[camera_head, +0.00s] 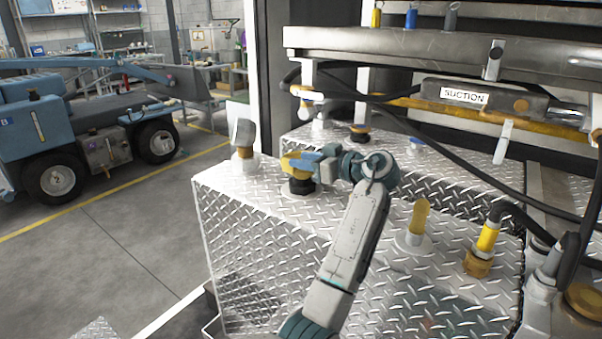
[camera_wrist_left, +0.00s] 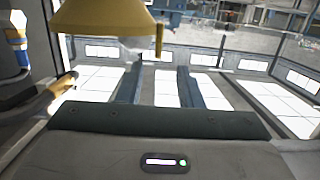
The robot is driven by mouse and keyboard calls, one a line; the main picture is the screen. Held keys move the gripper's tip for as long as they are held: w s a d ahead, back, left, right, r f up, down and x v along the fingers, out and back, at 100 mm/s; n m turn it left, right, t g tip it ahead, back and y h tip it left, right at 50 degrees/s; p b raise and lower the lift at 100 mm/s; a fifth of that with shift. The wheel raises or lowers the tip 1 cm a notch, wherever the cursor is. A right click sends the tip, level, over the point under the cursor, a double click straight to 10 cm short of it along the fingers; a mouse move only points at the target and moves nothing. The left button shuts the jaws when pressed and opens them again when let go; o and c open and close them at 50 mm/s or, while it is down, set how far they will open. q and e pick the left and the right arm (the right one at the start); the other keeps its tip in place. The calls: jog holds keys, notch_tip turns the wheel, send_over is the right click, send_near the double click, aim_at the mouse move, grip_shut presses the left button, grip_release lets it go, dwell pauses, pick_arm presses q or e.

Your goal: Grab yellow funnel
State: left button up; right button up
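The yellow funnel (camera_head: 291,164) is on the near diamond-plate tank, above a dark round fitting (camera_head: 298,186). In the left wrist view a large yellow funnel body (camera_wrist_left: 108,16) fills the upper left, with a small tab hanging at its right side. My left gripper (camera_head: 309,161) is at the funnel in the head view and partly covers it. In the left wrist view its two blue-grey fingers (camera_wrist_left: 159,86) stand apart with a clear gap between them. I cannot tell whether a finger touches the funnel. My right gripper is not in view.
Yellow-topped fittings (camera_head: 418,217) and a yellow hose end (camera_head: 488,238) stand on the tank (camera_head: 262,225) to the right. A grey upright spout (camera_head: 244,135) is close at left. Black hoses and the suction manifold (camera_head: 465,95) hang behind. Open floor lies left.

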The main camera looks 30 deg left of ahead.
aim_at(302, 174)
pick_arm(q)
jog(key=a, duration=0.2)
jog(key=a+f, duration=0.1)
jog(key=a, duration=0.1)
jog(key=a+f+p, duration=0.1)
jog(key=shift+w+a, duration=0.4)
jog(key=shift+d+r, duration=0.1)
grip_shut()
